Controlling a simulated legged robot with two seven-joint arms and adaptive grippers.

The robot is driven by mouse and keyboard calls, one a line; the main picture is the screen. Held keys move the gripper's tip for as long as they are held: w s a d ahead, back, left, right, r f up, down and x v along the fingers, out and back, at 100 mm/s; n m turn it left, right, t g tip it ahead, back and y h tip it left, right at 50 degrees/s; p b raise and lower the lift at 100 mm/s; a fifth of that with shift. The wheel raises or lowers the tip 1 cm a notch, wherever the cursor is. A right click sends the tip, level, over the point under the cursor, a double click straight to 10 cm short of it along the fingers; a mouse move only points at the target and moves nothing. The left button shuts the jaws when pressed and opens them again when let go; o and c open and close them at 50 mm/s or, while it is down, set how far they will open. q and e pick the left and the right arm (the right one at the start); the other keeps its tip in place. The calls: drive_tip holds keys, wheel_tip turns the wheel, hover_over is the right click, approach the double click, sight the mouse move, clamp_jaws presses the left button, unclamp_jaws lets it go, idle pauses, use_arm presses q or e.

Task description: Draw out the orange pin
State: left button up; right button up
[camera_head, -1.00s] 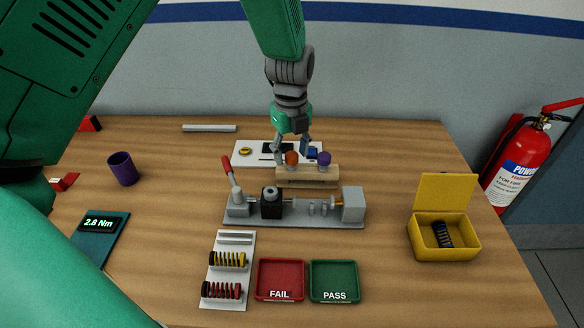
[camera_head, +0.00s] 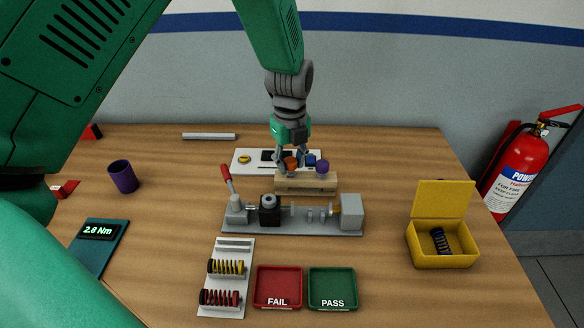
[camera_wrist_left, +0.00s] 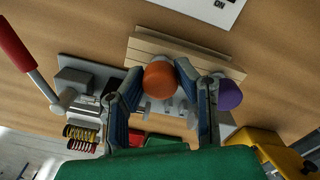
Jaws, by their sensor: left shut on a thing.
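The orange pin (camera_head: 291,163) stands in the wooden block (camera_head: 306,185), to the left of the purple pin (camera_head: 322,166). My left gripper (camera_head: 290,168) reaches down from above and is shut on the orange pin's round head. In the left wrist view the orange head (camera_wrist_left: 160,78) sits between the two fingers, and the purple head (camera_wrist_left: 229,95) is just outside the right finger. The orange pin's shaft is hidden. My right gripper does not show.
A grey test fixture (camera_head: 292,228) with a red lever (camera_head: 226,178) stands in front of the block. Nearer are a spring rack (camera_head: 226,282), a red FAIL tray (camera_head: 278,288) and a green PASS tray (camera_head: 332,288). An open yellow box (camera_head: 442,250) stands right; a purple cup (camera_head: 123,177) stands left.

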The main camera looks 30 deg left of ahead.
use_arm(q)
drive_tip(key=shift+r+p, duration=0.75)
drive_tip(key=shift+r, duration=0.25)
drive_tip(key=shift+r+p, duration=1.45)
drive_tip(key=shift+r, duration=0.15)
drive_tip(key=shift+r, duration=0.1)
wheel_tip(320, 180, up, 4)
drive_tip(key=p, duration=0.4)
drive_tip(key=shift+f, duration=0.2)
